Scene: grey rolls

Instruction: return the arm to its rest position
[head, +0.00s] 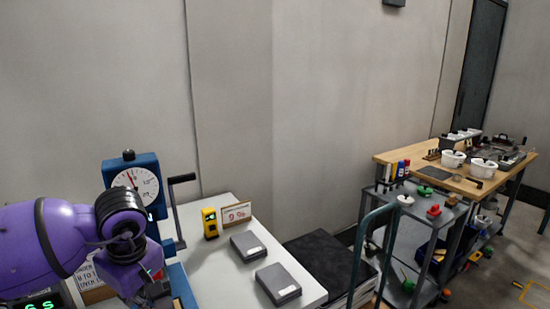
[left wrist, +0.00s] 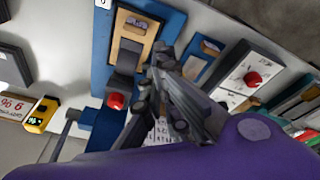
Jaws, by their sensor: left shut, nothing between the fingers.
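My purple left arm (head: 45,240) comes in from the left in the head view and bends down at a dark joint. My left gripper (head: 160,292) is at the bottom edge there, partly cut off, beside the white table. In the left wrist view the left gripper (left wrist: 163,62) is shut with nothing between its fingers. My right gripper is in neither view.
A blue dial device (head: 135,182) with a crank stands next to the arm. The white table (head: 215,268) holds a yellow gauge (head: 210,223), a "9 %" sign (head: 236,213) and two grey boxes (head: 278,284). A cart (head: 415,228) and wooden bench (head: 490,185) stand at right.

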